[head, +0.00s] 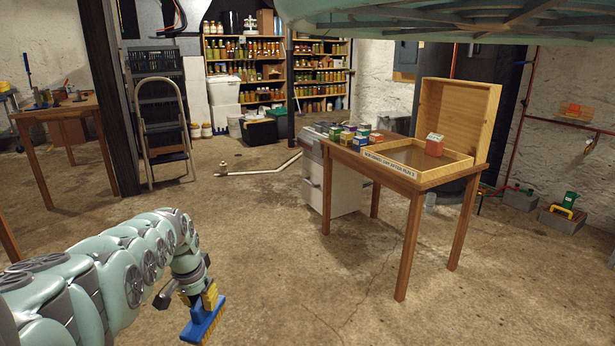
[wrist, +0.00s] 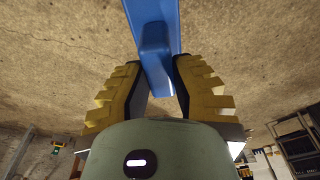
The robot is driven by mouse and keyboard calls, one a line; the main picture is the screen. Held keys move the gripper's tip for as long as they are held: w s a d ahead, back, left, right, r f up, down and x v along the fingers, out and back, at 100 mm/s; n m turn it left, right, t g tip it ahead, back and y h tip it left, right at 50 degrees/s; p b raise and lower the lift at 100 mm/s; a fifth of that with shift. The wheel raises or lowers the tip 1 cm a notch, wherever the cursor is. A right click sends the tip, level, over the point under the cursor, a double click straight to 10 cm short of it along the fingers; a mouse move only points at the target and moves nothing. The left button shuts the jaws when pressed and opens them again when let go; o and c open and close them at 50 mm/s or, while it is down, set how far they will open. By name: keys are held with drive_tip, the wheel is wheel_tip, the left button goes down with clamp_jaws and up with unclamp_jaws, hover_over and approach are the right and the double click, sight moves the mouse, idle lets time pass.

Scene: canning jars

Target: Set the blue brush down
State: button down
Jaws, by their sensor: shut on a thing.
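The blue brush (head: 205,318) has a blue back and pale yellowish bristles along its edge. My gripper (head: 196,296) is shut on it at the lower left of the head view and holds it in the air over the concrete floor. In the wrist view the yellow ridged fingers of my gripper (wrist: 157,88) close on both sides of the blue brush (wrist: 155,45). Its far end runs out of the top of that view.
A wooden table (head: 400,172) at centre right holds several small boxes (head: 360,135) and an open wooden box (head: 455,120). Another wooden table (head: 60,108) is at left, near a stepladder (head: 162,120). Jar shelves (head: 265,75) stand at the back. The floor (head: 290,250) between is mostly clear.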

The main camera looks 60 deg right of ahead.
drive_tip(key=w+a+r+n+p, duration=0.25)
drive_tip(key=a+r+p, duration=0.25)
drive_tip(key=r+p, duration=0.85)
drive_tip(key=w+a+r+n+p, duration=0.1)
drive_tip(key=w+a+r+p, duration=0.3)
drive_tip(key=r+p, duration=0.95)
drive_tip(key=w+a+r+n+p, duration=0.2)
drive_tip(key=a+r+p, duration=0.4)
drive_tip(key=r, duration=1.4)
drive_tip(key=s+a+r+n+p, duration=0.2)
drive_tip(key=a+r+p, duration=0.4)
drive_tip(key=r+p, duration=0.7)
drive_tip(key=s+a+r+n+y+p, duration=0.1)
drive_tip(key=s+a+r+n+p, duration=0.2)
drive_tip(key=r+p, duration=1)
drive_tip(key=s+a+r+n+t+p, duration=0.1)
drive_tip(key=s+a+r+n+p, duration=0.2)
drive_tip(key=a+r+p, duration=0.7)
drive_tip(key=shift+s+r+p, duration=0.75)
drive_tip(key=shift+r+p, duration=0.95)
drive_tip(key=shift+r, duration=0.25)
